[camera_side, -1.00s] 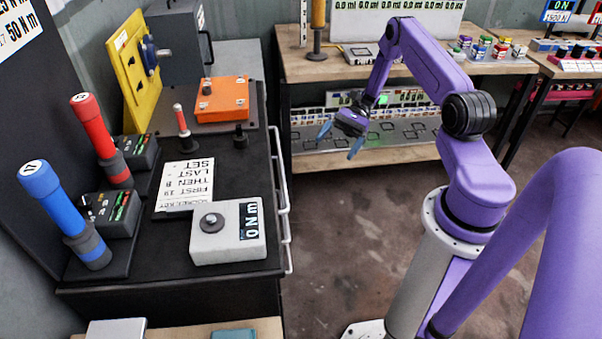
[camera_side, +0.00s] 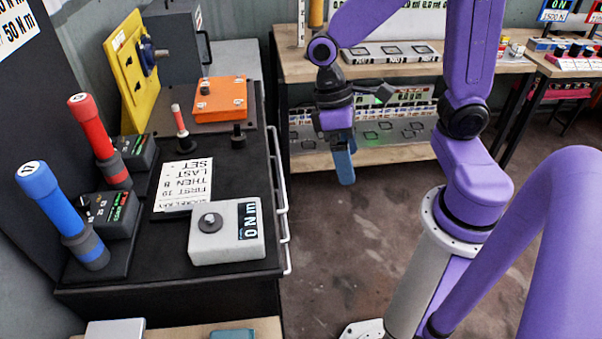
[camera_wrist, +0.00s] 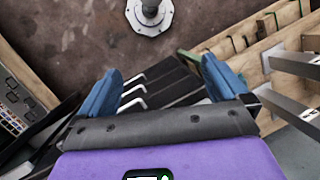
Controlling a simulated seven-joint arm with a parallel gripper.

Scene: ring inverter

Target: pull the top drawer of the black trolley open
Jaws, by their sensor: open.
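The black trolley (camera_side: 150,262) stands at left in the side view, with tools on its top. Pale bar handles (camera_side: 280,170) run along its right face, one below another. The drawers look shut, though their fronts are mostly hidden from this side. My gripper (camera_side: 345,180) points down in the open space right of the trolley, apart from the handles. Its blue fingers overlap in the side view. In the wrist view my gripper (camera_wrist: 163,85) is open and empty. Dark slats with pale bars (camera_wrist: 150,85) show beyond the fingers; I cannot tell which drawer they belong to.
A grey 0 N m box (camera_side: 228,235), an orange box (camera_side: 221,98) and red and blue handled tools (camera_side: 50,195) stand on the trolley. A wooden bench (camera_side: 400,153) stands behind my gripper. Bare floor (camera_side: 340,250) lies between the trolley and my base.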

